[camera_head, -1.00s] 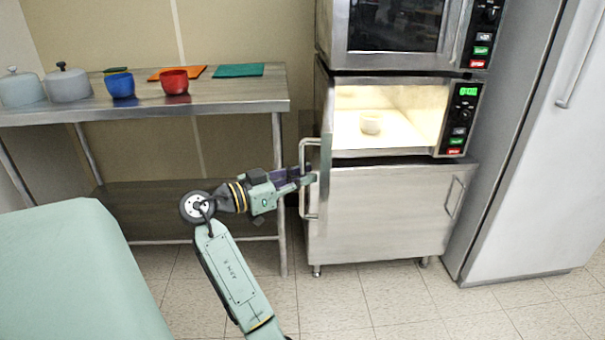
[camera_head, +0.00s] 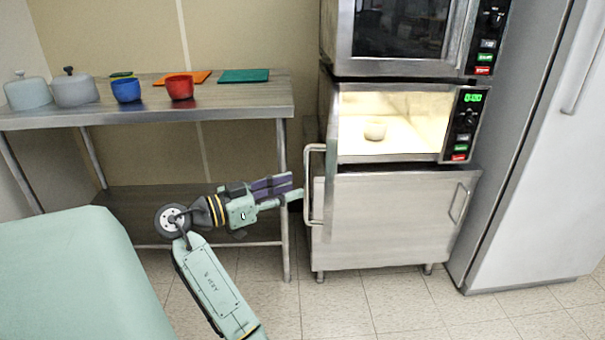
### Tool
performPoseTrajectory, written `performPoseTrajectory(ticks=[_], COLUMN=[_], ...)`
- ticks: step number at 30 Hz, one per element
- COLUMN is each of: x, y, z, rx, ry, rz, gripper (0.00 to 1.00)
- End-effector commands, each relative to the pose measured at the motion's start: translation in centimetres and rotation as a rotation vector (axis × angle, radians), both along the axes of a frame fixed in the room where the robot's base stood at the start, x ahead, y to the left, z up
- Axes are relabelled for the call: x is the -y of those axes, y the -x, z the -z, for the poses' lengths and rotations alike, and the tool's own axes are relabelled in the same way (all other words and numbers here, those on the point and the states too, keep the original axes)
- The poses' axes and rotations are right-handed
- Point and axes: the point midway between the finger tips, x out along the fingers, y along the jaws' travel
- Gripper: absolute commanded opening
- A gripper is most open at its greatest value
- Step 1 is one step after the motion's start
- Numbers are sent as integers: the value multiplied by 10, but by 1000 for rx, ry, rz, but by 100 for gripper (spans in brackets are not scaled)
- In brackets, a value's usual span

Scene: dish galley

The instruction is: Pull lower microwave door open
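The lower microwave (camera_head: 400,158) has its door (camera_head: 331,130) swung wide open to the left, seen nearly edge-on. The door's upright bar handle (camera_head: 307,186) stands out at the left, in front of the steel cabinet. The lit cavity shows a small pale cup (camera_head: 375,130) inside. My gripper (camera_head: 294,187) is just left of the handle, pointing right at it. Its two fingers look spread with nothing between them. The fingertips appear clear of the bar, though the exact gap in depth is hard to judge.
An upper microwave (camera_head: 398,66) with a dark window sits on top. A fridge (camera_head: 530,160) stands at the right. At the left, a steel table (camera_head: 200,108) holds pots, a blue bowl (camera_head: 126,90) and a red bowl (camera_head: 179,87). Floor is clear in front.

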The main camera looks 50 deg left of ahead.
Motion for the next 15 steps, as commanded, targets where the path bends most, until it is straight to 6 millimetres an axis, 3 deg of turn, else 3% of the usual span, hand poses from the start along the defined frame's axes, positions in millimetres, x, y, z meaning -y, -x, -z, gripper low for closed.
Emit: performPoseTrajectory(ticks=[3,7,15], x=[-7,-11,-14], y=[27,48,67], z=[0,0,0], rx=[0,0,-1], ry=[0,1,0], rz=[-4,-3,0], gripper=[33,33,33])
